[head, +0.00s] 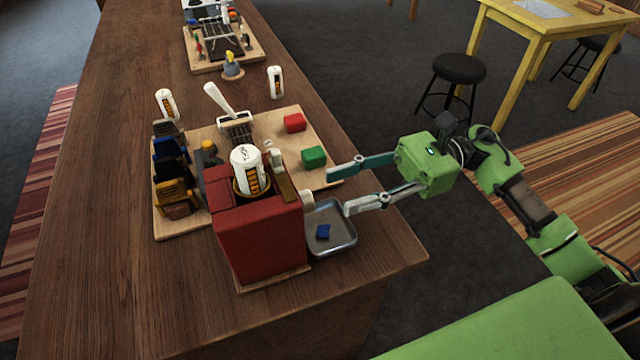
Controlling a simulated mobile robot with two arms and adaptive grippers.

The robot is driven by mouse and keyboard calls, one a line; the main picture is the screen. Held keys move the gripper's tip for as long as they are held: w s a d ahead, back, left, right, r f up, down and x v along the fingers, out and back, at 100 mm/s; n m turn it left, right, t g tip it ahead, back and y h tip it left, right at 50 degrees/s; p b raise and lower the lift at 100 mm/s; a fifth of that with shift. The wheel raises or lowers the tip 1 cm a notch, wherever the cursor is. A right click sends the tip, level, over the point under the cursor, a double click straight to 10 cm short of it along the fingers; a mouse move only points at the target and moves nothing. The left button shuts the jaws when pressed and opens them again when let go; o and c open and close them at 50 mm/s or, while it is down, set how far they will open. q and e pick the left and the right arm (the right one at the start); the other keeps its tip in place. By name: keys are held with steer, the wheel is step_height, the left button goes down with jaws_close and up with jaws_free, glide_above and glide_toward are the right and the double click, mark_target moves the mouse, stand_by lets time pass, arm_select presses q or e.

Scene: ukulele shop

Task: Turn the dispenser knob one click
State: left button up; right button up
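The dispenser (262,241) is a red box near the front edge of the wooden counter. A small pale knob (308,199) sticks out of its right side. A metal tray (345,243) lies right of the dispenser, with a small blue piece (323,231) in it. My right gripper (339,190) comes in from the right, its two fingers spread wide and empty. The fingertips point left towards the knob, which is a short way beyond them. I see no contact. My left gripper is not in view.
A wooden board (193,226) behind the dispenser carries a red block (294,122), a green block (314,156) and dark and tan holders. White bottles stand on the counter (110,200) and at the dispenser's top. The counter's left side is clear.

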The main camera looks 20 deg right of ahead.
steer(key=a+p, duration=0.1)
steer(key=a, duration=0.3)
steer(key=shift+a+r, duration=0.1)
steer(key=shift+a, duration=0.55)
steer(key=c, duration=1.1)
